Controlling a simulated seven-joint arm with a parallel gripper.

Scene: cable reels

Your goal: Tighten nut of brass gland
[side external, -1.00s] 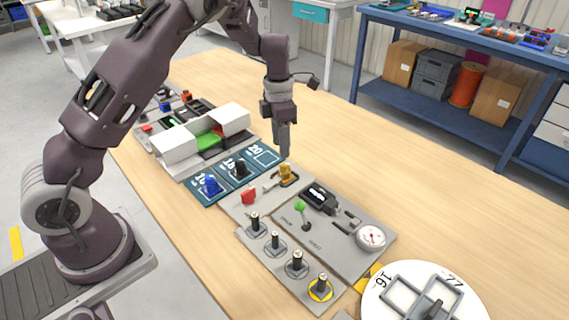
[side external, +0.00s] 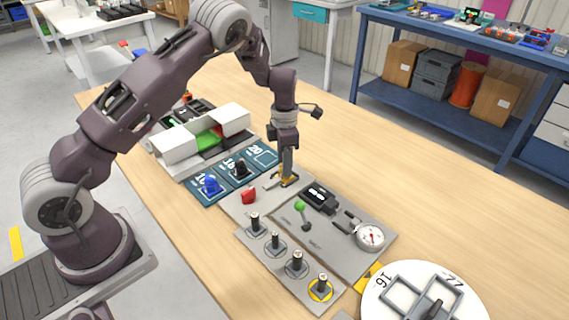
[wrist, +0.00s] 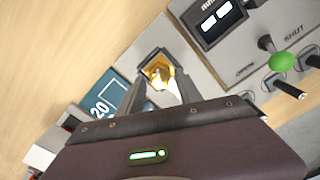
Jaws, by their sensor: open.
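The brass gland (wrist: 158,76) shows gold between my fingertips in the wrist view. In the side view only a little of the brass gland (side external: 291,180) shows, by its small base on the grey plate. My gripper (side external: 287,177) points down over the gland, with its fingers around it. In the wrist view the fingers of my gripper (wrist: 160,72) stand apart on either side of the brass. Whether they touch it I cannot tell. The fingers hide most of the nut in the side view.
A red part (side external: 249,195) sits left of the gland. Blue (side external: 211,184) and black (side external: 240,169) glands stand on numbered pads. A panel with a green-knobbed lever (side external: 301,208) and a gauge (side external: 370,237) lies to the right. Several black posts stand in front. The table behind is clear.

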